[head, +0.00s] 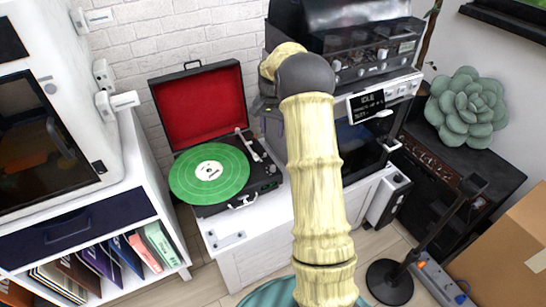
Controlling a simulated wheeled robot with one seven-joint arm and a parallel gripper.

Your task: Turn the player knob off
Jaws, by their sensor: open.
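The record player (213,147) is an open black case with a red-lined lid, standing on a white cabinet. A green record (209,172) lies on its platter, and the tonearm (248,144) is at the right side of the deck. A small knob (270,169) seems to show at the deck's right edge; its setting is too small to read. My gripper (266,107) is partly hidden behind my arm, above and right of the player, apart from it. It is open, and I see nothing held in it.
A machine with a lit display (367,105) stands right of the player, behind my arm. A white shelf unit with record sleeves (97,260) is at left. A black lamp stand (390,281) and a cardboard box (510,250) are at right. The cabinet front (235,235) has some free room.

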